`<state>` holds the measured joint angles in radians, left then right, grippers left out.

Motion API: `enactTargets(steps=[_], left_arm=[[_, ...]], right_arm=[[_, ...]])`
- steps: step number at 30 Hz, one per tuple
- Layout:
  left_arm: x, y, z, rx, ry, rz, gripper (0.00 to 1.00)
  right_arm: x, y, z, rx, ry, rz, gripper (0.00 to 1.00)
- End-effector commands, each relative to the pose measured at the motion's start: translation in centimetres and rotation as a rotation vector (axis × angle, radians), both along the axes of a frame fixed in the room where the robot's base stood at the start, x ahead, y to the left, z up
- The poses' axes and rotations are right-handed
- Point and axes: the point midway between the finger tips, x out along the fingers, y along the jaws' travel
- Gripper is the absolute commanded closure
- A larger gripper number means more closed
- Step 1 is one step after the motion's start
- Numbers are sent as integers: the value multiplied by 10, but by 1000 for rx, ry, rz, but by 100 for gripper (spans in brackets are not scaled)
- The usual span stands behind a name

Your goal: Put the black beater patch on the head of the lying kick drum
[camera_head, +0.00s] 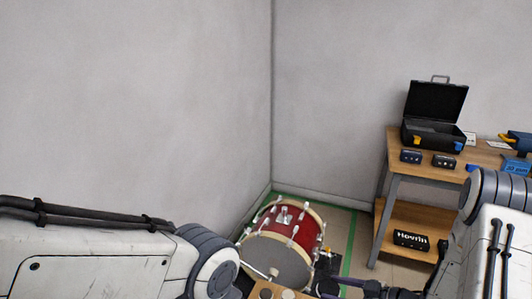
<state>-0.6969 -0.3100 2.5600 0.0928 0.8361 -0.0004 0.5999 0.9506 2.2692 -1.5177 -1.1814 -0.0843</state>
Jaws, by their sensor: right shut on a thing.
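The red kick drum (308,230) lies on the floor in the corner, with pale hoops and metal lugs. Its grey head (285,260) faces toward me and its lower edge is partly covered. My right gripper (342,287) reaches in from the right at the bottom edge, to the right of and below the head in the picture. It is shut on a small dark thing (327,287) that looks like the black beater patch, though it is cut by the frame edge. My left arm shows at the lower left; its gripper is out of view.
A wooden bench (390,150) at the right carries an open black case (432,120), small dark boxes and blue items. A black labelled box (411,240) sits on its lower shelf. Green tape (350,240) marks the floor. Brown items (270,291) stand before the drum.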

Motion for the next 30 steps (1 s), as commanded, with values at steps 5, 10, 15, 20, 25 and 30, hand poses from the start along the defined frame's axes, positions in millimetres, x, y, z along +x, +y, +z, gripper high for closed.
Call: enactTargets(steps=[5, 10, 15, 20, 25, 30], left_arm=[[0, 0, 60, 0, 0, 0, 50], [0, 0, 88, 0, 0, 0, 50], [0, 0, 98, 0, 0, 0, 50], [0, 0, 99, 0, 0, 0, 50], [0, 0, 98, 0, 0, 0, 50], [0, 0, 98, 0, 0, 0, 50]], right_arm=[[-1, 0, 53, 1, 1, 1, 84], [-1, 1, 75, 0, 0, 0, 84], [-1, 1, 83, 1, 1, 0, 84], [-1, 1, 83, 0, 0, 0, 84], [-1, 2, 83, 0, -1, 6, 84], [0, 20, 93, -3, -6, 97, 84]])
